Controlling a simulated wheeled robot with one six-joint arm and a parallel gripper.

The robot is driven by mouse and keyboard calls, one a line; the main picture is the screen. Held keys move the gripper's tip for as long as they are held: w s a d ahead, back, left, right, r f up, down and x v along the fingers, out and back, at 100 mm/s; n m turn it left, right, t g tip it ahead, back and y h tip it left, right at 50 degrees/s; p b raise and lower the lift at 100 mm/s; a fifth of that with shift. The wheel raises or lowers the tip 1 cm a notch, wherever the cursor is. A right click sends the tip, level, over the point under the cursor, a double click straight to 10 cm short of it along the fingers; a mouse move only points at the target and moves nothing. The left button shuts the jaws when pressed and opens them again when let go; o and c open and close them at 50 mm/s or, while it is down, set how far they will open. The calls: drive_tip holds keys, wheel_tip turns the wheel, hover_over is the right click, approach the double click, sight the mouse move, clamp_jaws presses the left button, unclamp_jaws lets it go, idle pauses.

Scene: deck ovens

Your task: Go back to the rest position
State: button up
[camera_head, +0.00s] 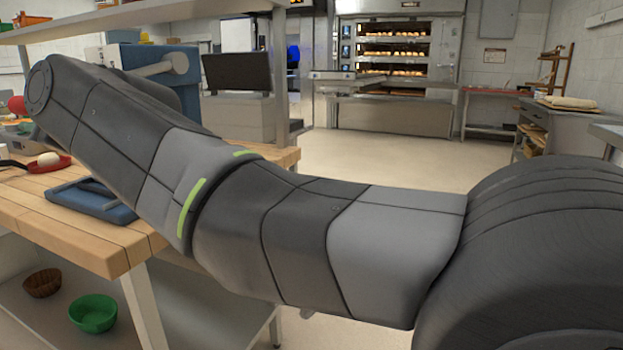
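My arm crosses the whole picture in the head view, from the lower right up to the upper left, above the wooden worktable (115,252). Its end and my gripper are not clearly visible. A blue flat item (95,198) lies on the table, partly covered by the arm. A red dish (50,166) with a pale round piece in it sits farther left on the table. The deck oven (398,60) stands at the back with several lit decks of bread.
A green bowl (93,313) and a brown basket (43,283) sit on the shelf under the table. A dark screen (237,72) stands behind the arm. A side bench (570,125) is at the right. Open floor (400,155) lies between table and oven.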

drive_tip(key=shift+x, duration=1.05)
drive_tip(key=shift+f, duration=0.15)
